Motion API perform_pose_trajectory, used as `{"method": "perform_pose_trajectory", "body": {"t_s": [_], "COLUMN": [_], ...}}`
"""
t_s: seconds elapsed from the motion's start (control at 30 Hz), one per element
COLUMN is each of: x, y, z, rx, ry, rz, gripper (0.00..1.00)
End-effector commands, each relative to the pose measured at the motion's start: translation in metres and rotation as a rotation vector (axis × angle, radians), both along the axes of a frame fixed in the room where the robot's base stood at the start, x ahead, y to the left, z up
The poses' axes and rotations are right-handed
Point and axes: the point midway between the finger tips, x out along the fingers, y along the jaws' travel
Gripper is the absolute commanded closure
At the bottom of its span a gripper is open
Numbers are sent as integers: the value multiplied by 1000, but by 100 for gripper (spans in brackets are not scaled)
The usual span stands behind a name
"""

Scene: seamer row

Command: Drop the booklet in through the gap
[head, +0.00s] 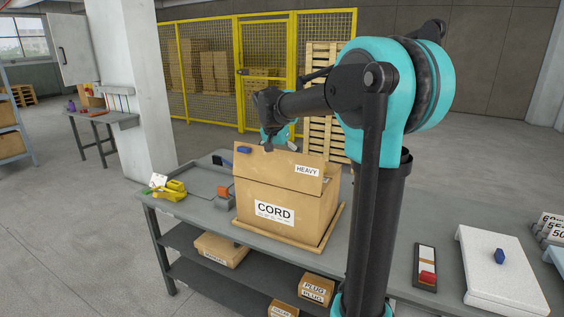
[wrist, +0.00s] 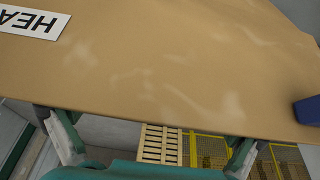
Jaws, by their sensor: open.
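A cardboard box (head: 272,207) labelled CORD stands on the grey bench, with its flap (head: 262,168) marked HEAVY towards my camera. The flap also fills the upper part of the wrist view (wrist: 160,70). My gripper (head: 280,146) is at the flap's far upper edge, partly hidden by it. In the wrist view my gripper (wrist: 142,128) has its two fingers spread wide at the flap's edge, with no object visible between them. I cannot make out a booklet in either view. The gap into the box is not clearly visible.
A blue object (head: 244,150) is on the flap's left corner. A yellow tape dispenser (head: 170,189) and an orange-grey item (head: 225,196) are left of the box. A white board (head: 505,275) and a black tray (head: 425,256) lie at right. Boxes sit on the lower shelf.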

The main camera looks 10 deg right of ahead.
Motion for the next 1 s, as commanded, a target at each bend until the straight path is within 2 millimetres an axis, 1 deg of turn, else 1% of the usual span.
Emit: {"method": "perform_pose_trajectory", "body": {"t_s": [0.13, 0.27, 0.5, 0.7, 0.83, 1.0], "x": [-1, -5, -21, -31, -35, -37], "y": [1, 4, 15, 23, 26, 27], "z": [3, 16, 60, 93, 105, 111], "rx": [0, 0, 0, 0, 0, 0], "ry": [0, 0, 0, 0, 0, 0], "rz": [0, 2, 1, 1, 0, 0], "gripper": [3, 3, 3, 3, 3, 3]}}
